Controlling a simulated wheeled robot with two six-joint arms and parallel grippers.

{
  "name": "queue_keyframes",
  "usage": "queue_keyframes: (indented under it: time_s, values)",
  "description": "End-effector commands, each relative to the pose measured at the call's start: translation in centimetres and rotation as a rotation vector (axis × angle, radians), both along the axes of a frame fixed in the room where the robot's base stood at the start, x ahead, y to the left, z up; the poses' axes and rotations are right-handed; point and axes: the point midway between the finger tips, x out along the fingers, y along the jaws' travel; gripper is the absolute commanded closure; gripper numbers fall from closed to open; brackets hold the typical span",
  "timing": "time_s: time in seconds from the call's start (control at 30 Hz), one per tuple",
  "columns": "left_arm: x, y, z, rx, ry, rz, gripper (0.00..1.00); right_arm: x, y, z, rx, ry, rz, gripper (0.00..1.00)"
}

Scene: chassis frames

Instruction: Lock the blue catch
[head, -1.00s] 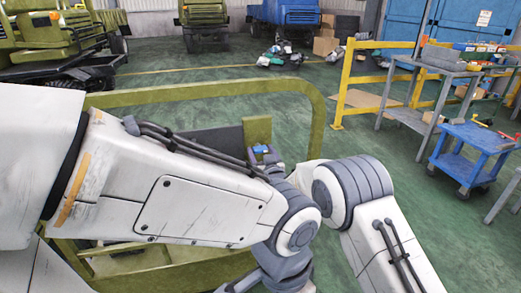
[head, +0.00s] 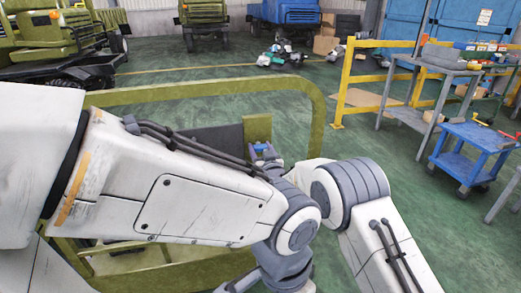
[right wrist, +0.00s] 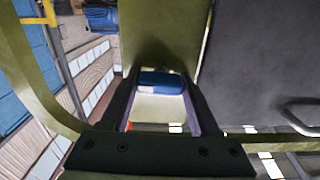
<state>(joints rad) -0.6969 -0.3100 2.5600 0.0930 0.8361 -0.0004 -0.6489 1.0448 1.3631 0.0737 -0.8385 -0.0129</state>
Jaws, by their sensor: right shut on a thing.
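The blue catch (head: 262,147) is a small blue piece at an olive-green upright panel (head: 257,128) of the frame. It also shows in the right wrist view (right wrist: 160,83), between the two dark fingers. My right gripper (head: 265,155) is at the catch, and in the right wrist view the gripper (right wrist: 160,78) is shut on it. I cannot tell from here whether the catch is locked. My left arm crosses the front of the head view and bends downward; its gripper is out of view.
An olive-green tubular rail (head: 190,93) loops around the frame. A dark seat-like panel (right wrist: 265,55) lies right of the catch in the right wrist view. A blue cart (head: 475,137) and a grey workbench (head: 440,68) stand at right. Green floor lies between.

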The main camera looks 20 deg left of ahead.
Motion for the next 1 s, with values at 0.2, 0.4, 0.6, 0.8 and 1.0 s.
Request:
queue_keyframes:
  time_s: [0.2,0.4,0.6,0.8,1.0]
  values:
    - [0.0,0.0,-1.7,0.0,0.0,0.0,1.0,0.0,0.0,-0.3,0.098,0.064,0.0,0.93]
    - [0.0,0.0,-3.7,0.0,0.0,0.0,1.0,0.0,-0.1,-0.4,0.242,0.161,0.0,0.93]
    - [0.0,0.0,-5.6,0.0,0.0,0.0,1.0,0.0,-0.1,-0.5,0.4,0.268,0.0,0.93]
    - [0.0,0.0,-7.4,0.0,0.0,0.0,1.0,0.1,-0.1,-0.5,0.558,0.375,0.0,0.93]
    - [0.0,0.0,-9.1,0.0,0.0,0.0,1.0,0.1,-0.2,-0.5,0.714,0.481,0.0,0.93]
